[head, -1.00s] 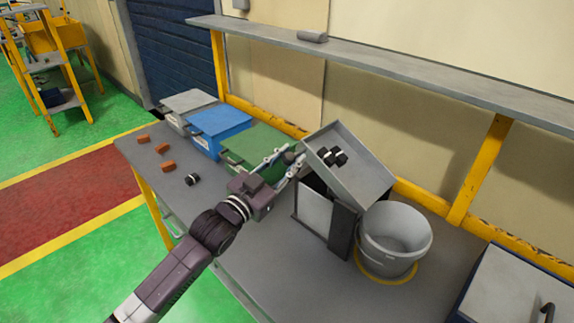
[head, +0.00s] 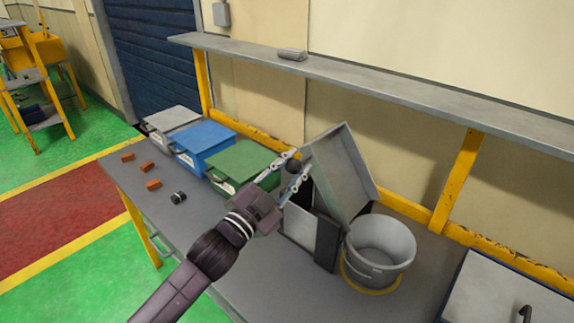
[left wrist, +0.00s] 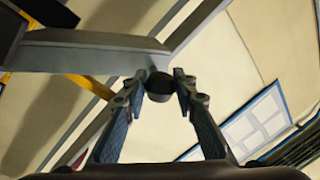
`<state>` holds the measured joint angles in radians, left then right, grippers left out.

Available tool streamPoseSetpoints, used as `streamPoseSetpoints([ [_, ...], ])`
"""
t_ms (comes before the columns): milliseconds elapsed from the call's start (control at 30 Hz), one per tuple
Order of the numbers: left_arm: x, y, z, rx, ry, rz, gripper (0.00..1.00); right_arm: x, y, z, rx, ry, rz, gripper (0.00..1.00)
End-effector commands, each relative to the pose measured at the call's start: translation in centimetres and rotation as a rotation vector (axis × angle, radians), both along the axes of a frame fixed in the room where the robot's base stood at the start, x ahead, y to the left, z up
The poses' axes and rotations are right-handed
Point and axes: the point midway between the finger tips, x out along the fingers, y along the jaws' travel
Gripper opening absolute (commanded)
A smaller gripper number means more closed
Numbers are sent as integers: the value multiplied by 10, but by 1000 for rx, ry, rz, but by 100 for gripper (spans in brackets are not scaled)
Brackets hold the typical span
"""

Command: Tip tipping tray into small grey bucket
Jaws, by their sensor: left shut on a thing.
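The grey tipping tray (head: 345,170) stands steeply tilted on its stand (head: 312,232), its low end toward the small grey bucket (head: 378,262). No black pieces show on its visible inside. The bucket stands upright just below and right of the tray; its lower inside is hidden. My left gripper (head: 291,170) is at the tray's raised left side, shut on a dark round knob (left wrist: 159,86), which sits between the fingertips in the left wrist view. My right gripper is not in view.
Lidded grey (head: 172,122), blue (head: 205,146) and green (head: 240,165) boxes stand along the back of the table (head: 150,190). Orange blocks (head: 148,166) and a black piece (head: 178,197) lie at the left. A grey shelf (head: 330,68) runs above. A grey-lidded case (head: 510,290) is at the right.

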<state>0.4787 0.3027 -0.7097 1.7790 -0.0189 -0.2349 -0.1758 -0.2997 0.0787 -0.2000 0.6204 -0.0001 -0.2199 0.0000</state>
Motion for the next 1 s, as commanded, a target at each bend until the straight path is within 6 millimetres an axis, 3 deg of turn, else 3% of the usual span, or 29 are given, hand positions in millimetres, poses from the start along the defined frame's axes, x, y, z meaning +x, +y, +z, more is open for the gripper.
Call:
streamPoseSetpoints([
  [267,-10,-10,10,46,-52,-2,0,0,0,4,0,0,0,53],
  [933,-14,-14,11,70,-75,-3,0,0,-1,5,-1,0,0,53],
  [967,-14,-14,11,70,-75,-3,29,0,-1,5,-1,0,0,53],
  [1000,-14,-14,11,70,-75,-3,33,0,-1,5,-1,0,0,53],
])
